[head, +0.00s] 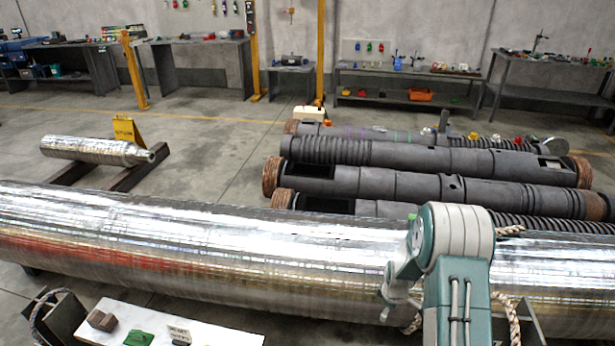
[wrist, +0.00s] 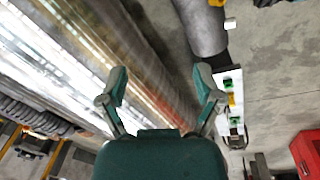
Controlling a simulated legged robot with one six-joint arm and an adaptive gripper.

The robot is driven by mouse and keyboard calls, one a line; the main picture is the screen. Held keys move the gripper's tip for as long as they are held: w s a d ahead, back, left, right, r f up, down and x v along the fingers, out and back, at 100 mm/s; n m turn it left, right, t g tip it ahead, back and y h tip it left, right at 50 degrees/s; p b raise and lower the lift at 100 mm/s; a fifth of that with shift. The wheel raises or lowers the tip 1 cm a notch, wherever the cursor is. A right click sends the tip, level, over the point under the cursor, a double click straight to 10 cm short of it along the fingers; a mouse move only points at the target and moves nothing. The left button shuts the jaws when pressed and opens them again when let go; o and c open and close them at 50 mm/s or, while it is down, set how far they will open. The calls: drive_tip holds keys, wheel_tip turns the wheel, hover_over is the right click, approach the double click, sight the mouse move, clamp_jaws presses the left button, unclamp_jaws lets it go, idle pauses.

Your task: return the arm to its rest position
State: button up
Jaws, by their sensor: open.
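My arm (head: 455,255), white and teal, rises at the lower right of the head view, in front of the large shiny silver barrel (head: 200,240). My gripper (wrist: 160,86) shows in the wrist view with its two teal fingers spread wide apart. Nothing is between the fingers. The silver barrel (wrist: 75,60) runs diagonally past the left finger in the wrist view; I cannot tell how far it is from the fingertips. In the head view the fingers cannot be made out clearly behind the arm's links.
A white table (head: 215,335) with small parts stands at the lower front. Dark ribbed barrels (head: 400,185) lie behind the silver one. A smaller silver cylinder (head: 95,150) rests on dark beams. A red box (wrist: 306,150) sits at right in the wrist view. Floor (head: 200,125) is open behind.

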drive_tip(key=s+a+r+m+t, duration=0.1)
drive_tip(key=s+a+r+m, duration=0.15)
drive_tip(key=r, duration=0.75)
drive_tip(key=s+a+r+m, duration=0.1)
drive_tip(key=s+r, duration=0.2)
drive_tip(key=r, duration=0.6)
drive_tip(key=s+a+r+m+t, duration=0.1)
drive_tip(key=s+r+m, duration=0.1)
drive_tip(key=r, duration=0.8)
drive_tip(key=s+a+r+m, duration=0.1)
drive_tip(key=s+r, duration=0.2)
drive_tip(key=s, duration=0.4)
drive_tip(key=s+a+r+m+t, duration=0.1)
drive_tip(key=s+r+m, duration=0.1)
drive_tip(key=s+r, duration=0.2)
drive_tip(key=s+a+r+m+t, duration=0.1)
drive_tip(key=s+a+r+m, duration=0.1)
drive_tip(key=s, duration=0.8)
drive_tip(key=shift+r, duration=0.9)
drive_tip(key=shift+a+m, duration=0.1)
drive_tip(key=shift+m, duration=0.15)
